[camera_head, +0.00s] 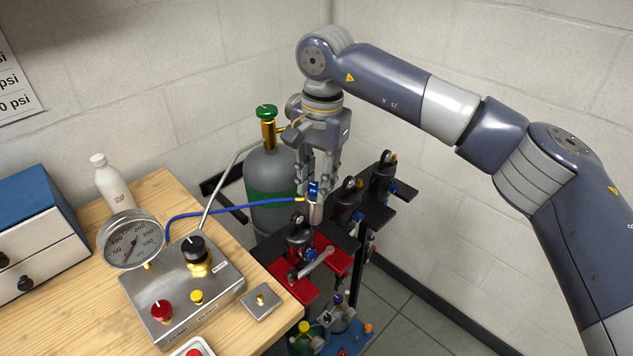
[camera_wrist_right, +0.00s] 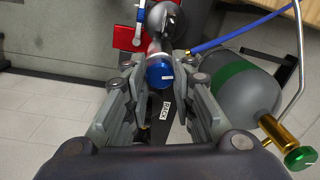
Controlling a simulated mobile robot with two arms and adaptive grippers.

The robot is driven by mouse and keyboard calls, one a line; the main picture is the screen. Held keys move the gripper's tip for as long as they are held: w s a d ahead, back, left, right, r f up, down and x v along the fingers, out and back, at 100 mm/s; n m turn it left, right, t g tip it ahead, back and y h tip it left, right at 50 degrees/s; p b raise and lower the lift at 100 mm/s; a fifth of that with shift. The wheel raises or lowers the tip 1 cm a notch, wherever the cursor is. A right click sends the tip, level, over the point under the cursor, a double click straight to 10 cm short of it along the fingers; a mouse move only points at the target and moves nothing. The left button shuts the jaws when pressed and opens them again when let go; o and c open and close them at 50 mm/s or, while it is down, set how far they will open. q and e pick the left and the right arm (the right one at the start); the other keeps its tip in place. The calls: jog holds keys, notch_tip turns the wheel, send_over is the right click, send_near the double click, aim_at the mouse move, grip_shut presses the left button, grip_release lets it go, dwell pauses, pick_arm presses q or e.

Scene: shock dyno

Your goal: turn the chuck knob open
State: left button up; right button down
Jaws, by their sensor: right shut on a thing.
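The chuck's blue knob (camera_head: 314,188) sits at the top of a silver chuck body (camera_head: 316,213), at the end of the blue hose. The right wrist view shows the knob's round face (camera_wrist_right: 159,75) with a small white mark. My right gripper (camera_head: 315,191) comes down from above, its fingers on either side of the knob. It is shut on the knob; the fingers partly hide its sides. The fingers (camera_wrist_right: 159,66) also show in the right wrist view. My left gripper is not in view.
A green-banded gas cylinder (camera_head: 273,169) stands behind the hose. Black shocks with blue knobs (camera_head: 382,179) stand on a rack to the right. A red bracket (camera_head: 333,263) is below my gripper. A gauge (camera_head: 131,240) and metal control box (camera_head: 184,292) sit on the wooden bench.

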jog(key=m+b, duration=0.1)
jog(key=m, duration=0.2)
jog(key=shift+m, duration=0.4)
jog(key=m+b, duration=0.1)
jog(key=m, duration=0.3)
jog(key=m+b, duration=0.1)
jog(key=m, duration=0.7)
jog(key=shift+m+b, duration=0.3)
jog(key=shift+b, duration=0.1)
jog(key=m+b, duration=0.1)
jog(key=m, duration=0.8)
jog(key=shift+b, duration=0.4)
jog(key=m+b, duration=0.1)
jog(key=m, duration=0.3)
jog(key=shift+w+m, duration=0.1)
jog(key=shift+m, duration=0.2)
jog(key=shift+m+b, duration=0.4)
jog(key=shift+m, duration=1.2)
jog(key=shift+r, duration=0.1)
